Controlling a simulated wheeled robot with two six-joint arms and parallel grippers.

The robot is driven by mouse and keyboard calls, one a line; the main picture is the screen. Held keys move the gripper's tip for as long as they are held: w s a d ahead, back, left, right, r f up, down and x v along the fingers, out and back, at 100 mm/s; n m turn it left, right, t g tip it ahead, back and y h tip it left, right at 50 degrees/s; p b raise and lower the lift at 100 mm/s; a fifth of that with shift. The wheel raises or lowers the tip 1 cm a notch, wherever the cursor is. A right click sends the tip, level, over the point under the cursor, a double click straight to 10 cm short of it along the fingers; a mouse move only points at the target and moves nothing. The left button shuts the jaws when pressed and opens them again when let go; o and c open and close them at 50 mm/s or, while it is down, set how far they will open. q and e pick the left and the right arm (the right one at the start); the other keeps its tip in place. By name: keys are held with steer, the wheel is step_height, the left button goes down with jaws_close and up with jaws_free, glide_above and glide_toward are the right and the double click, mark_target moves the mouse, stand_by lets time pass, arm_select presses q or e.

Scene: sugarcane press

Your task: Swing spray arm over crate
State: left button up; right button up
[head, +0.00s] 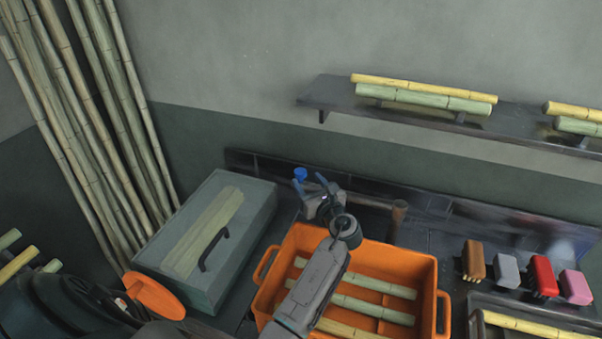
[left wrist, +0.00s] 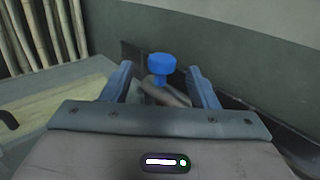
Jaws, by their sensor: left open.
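The orange crate (head: 433,290) stands on the counter and holds several pale green and yellow cane pieces. A blue knob (head: 300,173) shows just beyond my left gripper (head: 313,184), behind the crate's back left corner. In the left wrist view the blue knob (left wrist: 162,67) sits on a grey metal piece (left wrist: 166,92), between and beyond the two open fingers (left wrist: 160,80). I cannot tell whether the fingers reach around it. My left arm crosses over the crate and hides part of it. The rest of the spray arm is not clear. My right gripper is not in view.
A grey-green box (head: 255,240) with a dark handle stands left of the crate. Several brushes (head: 507,271) stand to the right, above a tray with cane (head: 530,325). A wall shelf (head: 335,92) holds cane pieces. Tall canes (head: 95,120) lean at the left.

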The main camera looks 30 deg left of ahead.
mark_target(303, 175)
arm_select(q)
steer(key=x, duration=0.2)
steer(key=b+x, duration=0.1)
steer(key=shift+w+a+f, duration=0.25)
steer(key=shift+w, duration=0.1)
steer(key=x, duration=0.2)
steer(key=shift+w+a+r+b, duration=0.1)
steer(key=shift+w+a+b, duration=0.15)
steer(key=shift+b, duration=0.1)
steer(key=shift+c, duration=0.4)
steer(key=c, duration=1.1)
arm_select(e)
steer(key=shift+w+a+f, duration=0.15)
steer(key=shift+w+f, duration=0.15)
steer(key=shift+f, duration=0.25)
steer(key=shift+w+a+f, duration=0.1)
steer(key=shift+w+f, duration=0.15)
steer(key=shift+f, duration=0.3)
